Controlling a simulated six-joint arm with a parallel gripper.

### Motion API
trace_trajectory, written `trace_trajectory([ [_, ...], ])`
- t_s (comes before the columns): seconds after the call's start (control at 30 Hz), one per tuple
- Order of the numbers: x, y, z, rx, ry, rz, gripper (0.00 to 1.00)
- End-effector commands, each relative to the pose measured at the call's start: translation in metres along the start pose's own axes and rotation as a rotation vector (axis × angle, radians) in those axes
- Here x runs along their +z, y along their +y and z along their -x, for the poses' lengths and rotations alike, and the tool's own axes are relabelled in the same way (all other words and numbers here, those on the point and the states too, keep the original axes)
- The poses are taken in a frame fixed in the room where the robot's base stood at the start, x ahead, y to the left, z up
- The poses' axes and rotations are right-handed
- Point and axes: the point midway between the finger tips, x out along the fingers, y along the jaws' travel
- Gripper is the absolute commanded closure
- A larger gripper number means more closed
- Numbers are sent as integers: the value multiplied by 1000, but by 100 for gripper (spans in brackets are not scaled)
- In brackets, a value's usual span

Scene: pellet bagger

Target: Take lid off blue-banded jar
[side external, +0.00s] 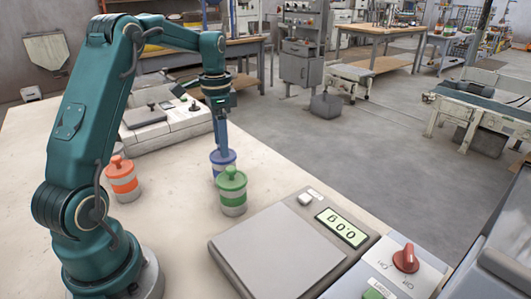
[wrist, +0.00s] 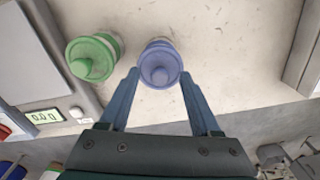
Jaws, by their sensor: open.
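The blue-banded jar (side external: 216,171) stands upright on the pale bench, partly hidden behind the green-banded jar in the side view. Its blue lid (wrist: 160,63) with a raised knob is on it. In the wrist view, the lid sits at the upper middle, around the fingertips' end of the gap. My gripper (side external: 221,150) points down at this jar with its blue fingers at the lid's height or slightly above. In the wrist view, my gripper (wrist: 159,73) is open, one finger on either side of the knob's line. Contact with the lid cannot be told.
The green-banded jar (side external: 232,191) stands close beside the blue one. An orange-banded jar (side external: 123,180) stands farther left. A scale (side external: 280,254) with a digital display is at front right, and a grey machine (side external: 165,122) is behind. Bare bench lies between.

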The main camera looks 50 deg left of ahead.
Motion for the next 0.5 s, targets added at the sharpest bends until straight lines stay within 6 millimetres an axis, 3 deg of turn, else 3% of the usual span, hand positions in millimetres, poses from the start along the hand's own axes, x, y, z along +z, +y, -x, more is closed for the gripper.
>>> trace_trajectory([
  [0.03, 0, 0, 0, 0, 0, 0, 36],
  [0.2, 0, 0, 0, 0, 0, 0, 100],
  [0.5, 0, 0, 1, 0, 0, 0, 100],
])
